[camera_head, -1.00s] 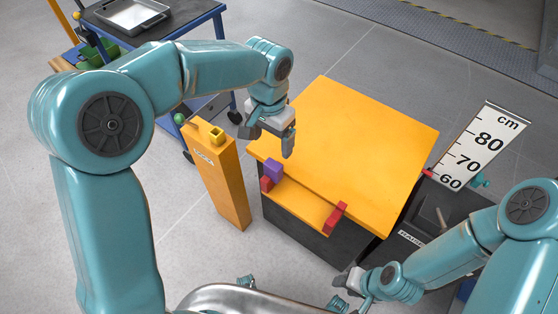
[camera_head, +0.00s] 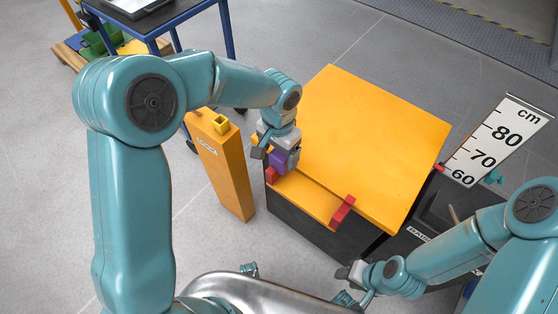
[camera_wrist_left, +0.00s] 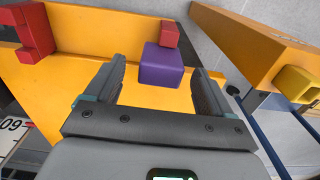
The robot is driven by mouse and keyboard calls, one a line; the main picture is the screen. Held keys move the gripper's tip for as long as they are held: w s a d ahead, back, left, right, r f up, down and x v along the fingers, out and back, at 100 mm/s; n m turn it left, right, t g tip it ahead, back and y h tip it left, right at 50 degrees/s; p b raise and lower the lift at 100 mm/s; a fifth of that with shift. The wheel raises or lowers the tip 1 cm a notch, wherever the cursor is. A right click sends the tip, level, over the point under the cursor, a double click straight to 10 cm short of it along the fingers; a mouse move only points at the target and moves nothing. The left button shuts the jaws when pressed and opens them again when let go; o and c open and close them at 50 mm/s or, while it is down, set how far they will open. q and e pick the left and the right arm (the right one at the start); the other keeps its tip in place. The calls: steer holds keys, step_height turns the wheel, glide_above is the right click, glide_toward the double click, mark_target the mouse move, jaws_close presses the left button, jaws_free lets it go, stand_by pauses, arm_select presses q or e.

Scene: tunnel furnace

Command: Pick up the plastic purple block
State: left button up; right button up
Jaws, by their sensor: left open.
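The purple block (camera_head: 279,160) sits at the left end of the orange ledge, next to a red block. In the left wrist view the purple block (camera_wrist_left: 161,65) lies ahead of and between the two open fingers, touching or nearly touching the small red block (camera_wrist_left: 170,34). My left gripper (camera_head: 275,157) is open, just above and around the purple block in the head view, partly hiding it. In the left wrist view the left gripper (camera_wrist_left: 160,85) shows nothing between its pads. My right gripper (camera_head: 345,285) is low at the bottom, small; its jaw opening is unclear.
The orange-topped box (camera_head: 360,130) has a sloped top and a lower front ledge. A red bracket (camera_head: 342,211) stands at the ledge's right end. An orange post (camera_head: 226,170) with a yellow cube (camera_head: 221,125) stands left. A height scale (camera_head: 497,140) stands right.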

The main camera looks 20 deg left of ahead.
mark_target(279, 155)
arm_select(q)
step_height(279, 155, down, 4)
steer(key=shift+w+f+b, duration=0.15)
steer(key=shift+b, duration=0.2)
steer(key=c, duration=1.1)
